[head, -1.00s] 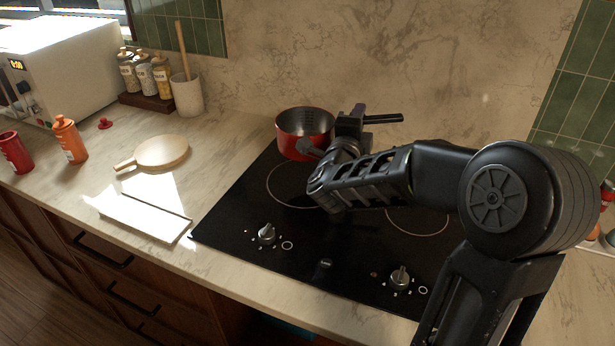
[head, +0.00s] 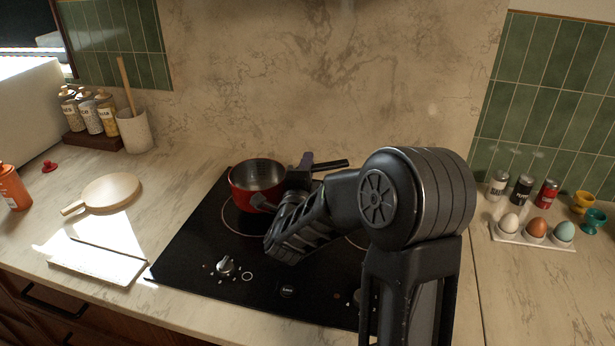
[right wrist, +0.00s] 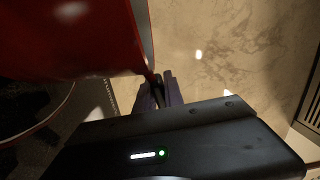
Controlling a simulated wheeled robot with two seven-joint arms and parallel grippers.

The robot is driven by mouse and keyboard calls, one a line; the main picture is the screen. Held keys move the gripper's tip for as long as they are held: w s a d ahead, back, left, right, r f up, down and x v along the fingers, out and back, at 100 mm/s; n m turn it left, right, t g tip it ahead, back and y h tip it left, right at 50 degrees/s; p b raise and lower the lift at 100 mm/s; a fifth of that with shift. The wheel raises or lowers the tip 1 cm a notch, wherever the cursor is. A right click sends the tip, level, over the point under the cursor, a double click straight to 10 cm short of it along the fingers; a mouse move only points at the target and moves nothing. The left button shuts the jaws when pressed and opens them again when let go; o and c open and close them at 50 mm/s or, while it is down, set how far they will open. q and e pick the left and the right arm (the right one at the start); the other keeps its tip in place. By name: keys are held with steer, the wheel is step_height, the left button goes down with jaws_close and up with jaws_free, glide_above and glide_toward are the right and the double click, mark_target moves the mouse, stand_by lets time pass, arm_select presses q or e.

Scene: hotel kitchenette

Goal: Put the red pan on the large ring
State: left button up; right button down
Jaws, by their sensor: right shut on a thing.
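The red pan (head: 257,187) is at the back left of the black cooktop, over the far part of a left ring (head: 227,222) whose front and left arc shows. I cannot tell if its base touches the glass. My right gripper (head: 304,166) is shut on the pan's dark handle, which sticks out to the right. In the right wrist view the fingers (right wrist: 160,92) close on the handle beside the red pan wall (right wrist: 75,40). Another ring (head: 355,242) is mostly hidden behind my right arm. My left gripper is not in view.
A control knob (head: 225,265) stands at the cooktop's front left. On the left counter are a round wooden board (head: 111,190), a white tray (head: 95,262) and an orange bottle (head: 12,188). An egg tray (head: 520,237) and small cans (head: 521,190) stand at right.

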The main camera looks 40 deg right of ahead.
step_height(320, 180, down, 3)
steer(key=shift+f, duration=0.15)
steer(key=shift+f, duration=0.15)
steer(key=c, duration=1.5)
jaws_free()
steer(key=shift+o, duration=0.2)
